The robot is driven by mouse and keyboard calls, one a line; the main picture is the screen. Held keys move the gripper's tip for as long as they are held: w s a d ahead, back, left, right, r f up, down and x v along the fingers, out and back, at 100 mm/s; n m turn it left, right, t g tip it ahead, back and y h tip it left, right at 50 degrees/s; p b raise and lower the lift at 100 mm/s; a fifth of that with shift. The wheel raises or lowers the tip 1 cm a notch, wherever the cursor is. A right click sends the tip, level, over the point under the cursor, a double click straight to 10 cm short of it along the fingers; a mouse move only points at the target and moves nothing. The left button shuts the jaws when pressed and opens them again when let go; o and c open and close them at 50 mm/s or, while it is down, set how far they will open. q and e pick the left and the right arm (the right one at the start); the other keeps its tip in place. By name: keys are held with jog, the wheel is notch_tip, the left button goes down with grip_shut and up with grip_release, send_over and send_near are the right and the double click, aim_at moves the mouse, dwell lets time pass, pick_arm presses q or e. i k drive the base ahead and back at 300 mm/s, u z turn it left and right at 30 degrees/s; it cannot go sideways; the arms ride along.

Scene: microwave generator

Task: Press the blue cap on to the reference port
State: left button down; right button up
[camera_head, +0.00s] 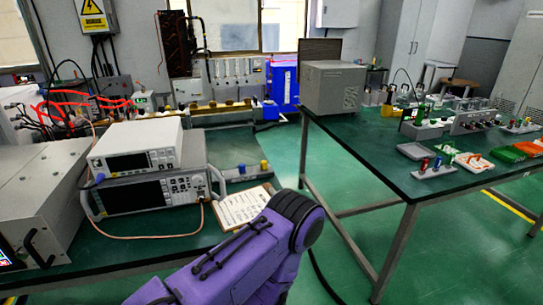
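A small blue cap-like piece (242,169) stands on a low grey strip on the left green bench, right of the stacked instruments. A similar yellow piece (263,165) stands just right of it. I cannot tell which connector is the reference port. The front of the lower instrument (140,197) shows a screen, buttons and small connectors, with a thin copper-coloured cable at its lower right. Neither gripper shows; only a purple link of my own arm crosses the bottom middle.
A smaller white instrument (136,147) sits on the lower one. A large grey box (42,190) stands at the left. A paper sheet (242,207) lies near the bench's right edge. A second green bench (400,180) with coloured parts is at the right, across an open floor gap.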

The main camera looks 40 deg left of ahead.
aim_at(242, 167)
jog(key=i, duration=0.55)
jog(key=u, duration=2)
